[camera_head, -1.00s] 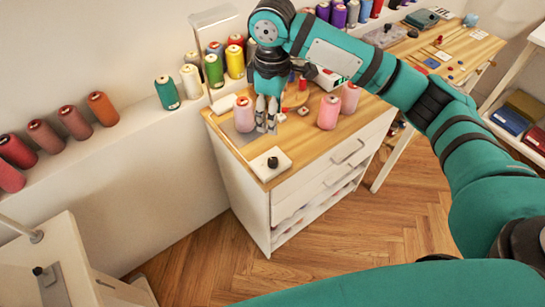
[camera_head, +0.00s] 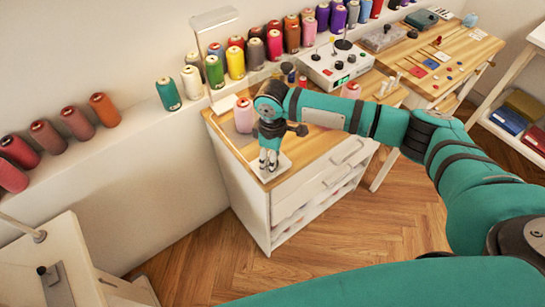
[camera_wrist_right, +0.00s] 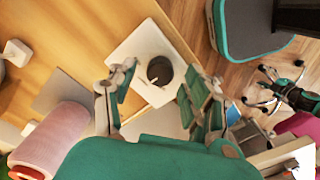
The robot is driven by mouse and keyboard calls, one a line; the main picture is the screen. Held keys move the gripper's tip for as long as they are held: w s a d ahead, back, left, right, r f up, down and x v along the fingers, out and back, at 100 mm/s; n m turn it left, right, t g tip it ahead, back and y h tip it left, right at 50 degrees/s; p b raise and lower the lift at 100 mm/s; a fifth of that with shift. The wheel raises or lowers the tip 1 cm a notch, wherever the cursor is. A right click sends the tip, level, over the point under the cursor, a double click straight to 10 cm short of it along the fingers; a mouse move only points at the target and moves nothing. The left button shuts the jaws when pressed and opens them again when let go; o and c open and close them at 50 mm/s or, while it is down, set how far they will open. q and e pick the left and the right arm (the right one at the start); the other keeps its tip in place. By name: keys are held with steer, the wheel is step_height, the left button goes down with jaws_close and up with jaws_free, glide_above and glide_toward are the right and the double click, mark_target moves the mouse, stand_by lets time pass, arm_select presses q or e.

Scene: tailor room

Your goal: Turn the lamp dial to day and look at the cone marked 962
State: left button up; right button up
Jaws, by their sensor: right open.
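The dial is a black knob (camera_wrist_right: 160,71) on a white square plate (camera_wrist_right: 124,52) in the right wrist view. In the head view, the plate (camera_head: 284,163) lies at the cabinet top's front corner, and my gripper hides the knob. My right gripper (camera_head: 269,166) points down over it. In the wrist view its open fingers (camera_wrist_right: 160,98) stand either side of the knob, apart from it. A pink cone (camera_head: 243,116) stands behind on the grey pad; it also shows in the wrist view (camera_wrist_right: 52,138). Another pink cone (camera_head: 350,90) is partly behind my arm. No 962 mark is readable.
A white lamp (camera_head: 214,18) stands at the wall above the cabinet (camera_head: 231,157). Several coloured cones line the ledge behind. A white control box (camera_head: 336,66) sits at the cabinet's back right. A work table (camera_head: 455,52) stands farther right. The floor in front is clear.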

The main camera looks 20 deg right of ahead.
steer(key=shift+f, duration=0.35)
steer(key=shift+c, duration=0.4)
jaws_close()
steer(key=shift+r+m+p, duration=0.15)
steer(key=shift+m+p, duration=0.15)
steer(key=shift+p, duration=0.45)
steer(key=m+p, duration=0.6)
steer(key=p, duration=0.2)
steer(key=shift+r, duration=0.1)
steer(key=shift+f+m+p, duration=0.2)
steer(key=shift+m+p, duration=1.6)
steer(key=shift+m, duration=0.2)
steer(key=shift+o, duration=0.4)
jaws_free()
